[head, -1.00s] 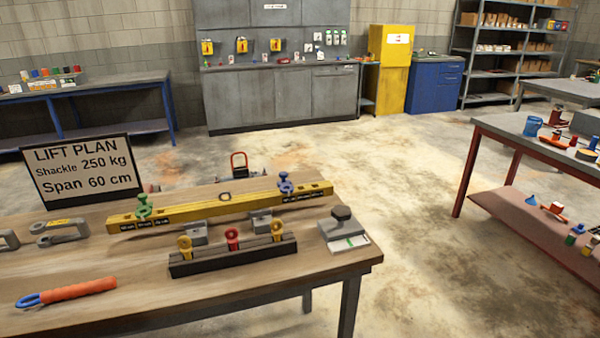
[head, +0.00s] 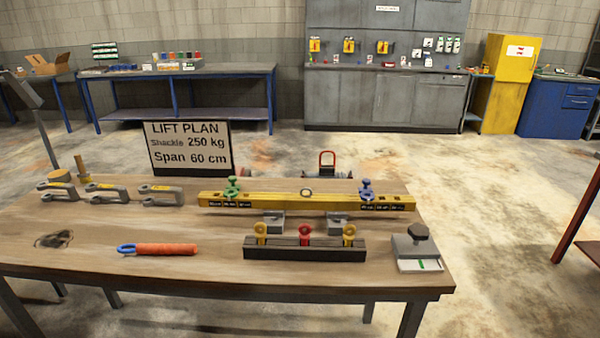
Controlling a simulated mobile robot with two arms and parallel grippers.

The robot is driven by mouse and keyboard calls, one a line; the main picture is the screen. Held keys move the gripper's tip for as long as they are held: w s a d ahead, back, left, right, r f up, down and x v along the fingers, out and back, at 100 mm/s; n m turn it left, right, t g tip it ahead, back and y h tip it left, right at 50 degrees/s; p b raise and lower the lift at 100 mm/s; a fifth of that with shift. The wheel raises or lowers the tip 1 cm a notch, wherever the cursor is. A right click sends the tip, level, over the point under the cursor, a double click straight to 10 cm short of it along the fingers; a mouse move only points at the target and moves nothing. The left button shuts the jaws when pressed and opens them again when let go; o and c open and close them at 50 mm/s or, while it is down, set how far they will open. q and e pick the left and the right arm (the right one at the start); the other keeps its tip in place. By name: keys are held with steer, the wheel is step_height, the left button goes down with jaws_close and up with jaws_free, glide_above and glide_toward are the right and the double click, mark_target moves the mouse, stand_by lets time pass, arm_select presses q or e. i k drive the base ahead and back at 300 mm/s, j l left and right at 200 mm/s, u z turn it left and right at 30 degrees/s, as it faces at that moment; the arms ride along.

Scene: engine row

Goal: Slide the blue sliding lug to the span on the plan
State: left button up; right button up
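The blue sliding lug (head: 366,190) sits upright on the right part of a yellow beam (head: 290,203), beside black labels whose print is too small to read. A green lug (head: 232,188) stands on the beam's left part, by similar black labels. The beam rests on grey blocks (head: 337,221) on the wooden table. The plan sign (head: 188,148) stands behind the beam at the left and reads "LIFT PLAN, Shackle 250 kg, Span 60 cm". Neither of my grippers is in view.
A dark rack (head: 304,254) with two yellow eyebolts and a red one stands in front of the beam. An orange-handled tool (head: 165,249) and several grey shackles (head: 154,194) lie left. A grey block with a knob (head: 415,246) is at the right. The table's front strip is clear.

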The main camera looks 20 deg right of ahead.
mark_target(366, 190)
steer(key=l+u, duration=0.35)
steer(key=l, duration=0.15)
steer(key=l+u, duration=0.35)
steer(key=l, duration=0.15)
steer(key=k+l+u, duration=0.1)
steer(key=l+u, duration=0.2)
steer(key=l, duration=0.2)
steer(key=k+l+u, duration=0.15)
steer(key=l+u, duration=0.2)
steer(key=l, duration=0.15)
